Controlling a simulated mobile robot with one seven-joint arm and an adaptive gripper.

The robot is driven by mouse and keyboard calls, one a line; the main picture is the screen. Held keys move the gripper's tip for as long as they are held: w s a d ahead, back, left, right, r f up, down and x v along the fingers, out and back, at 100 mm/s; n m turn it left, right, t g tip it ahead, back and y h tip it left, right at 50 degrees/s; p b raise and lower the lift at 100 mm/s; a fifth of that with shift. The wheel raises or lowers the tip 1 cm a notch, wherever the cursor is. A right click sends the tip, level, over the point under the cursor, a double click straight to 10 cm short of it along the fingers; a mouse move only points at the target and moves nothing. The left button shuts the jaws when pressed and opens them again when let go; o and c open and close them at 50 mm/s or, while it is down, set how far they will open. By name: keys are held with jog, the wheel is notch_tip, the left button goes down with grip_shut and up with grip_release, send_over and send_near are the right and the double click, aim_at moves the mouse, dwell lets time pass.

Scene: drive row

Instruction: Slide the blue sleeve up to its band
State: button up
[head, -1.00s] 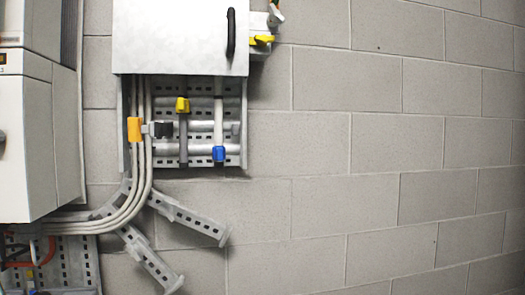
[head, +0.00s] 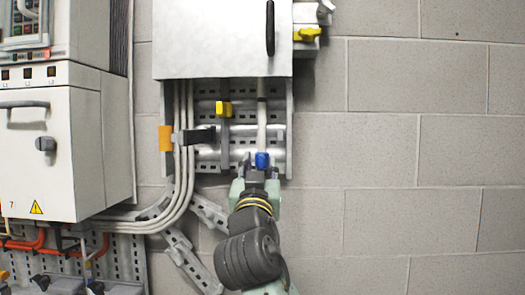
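The blue sleeve (head: 262,160) sits low on a pale upright rod (head: 262,125) on the slotted panel below the grey cabinet. A darker stretch near the top of this rod (head: 262,98) may be the band; it is too small to be sure. My gripper (head: 258,168) points upward from below, just under and around the sleeve's lower part. Its fingers look spread to either side of the sleeve, and I cannot see contact. The gripper body hides the rod's lower end.
A yellow sleeve (head: 223,108) sits on the neighbouring rod to the left. A black clamp (head: 198,136) and an orange block (head: 166,138) stand further left by the grey cables. The cabinet (head: 222,38) overhangs above. The wall at right is clear.

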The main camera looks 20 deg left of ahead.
aim_at(260, 160)
jog(key=shift+p+x, duration=0.55)
jog(key=shift+x, duration=1.5)
jog(key=shift+c, duration=0.3)
grip_shut()
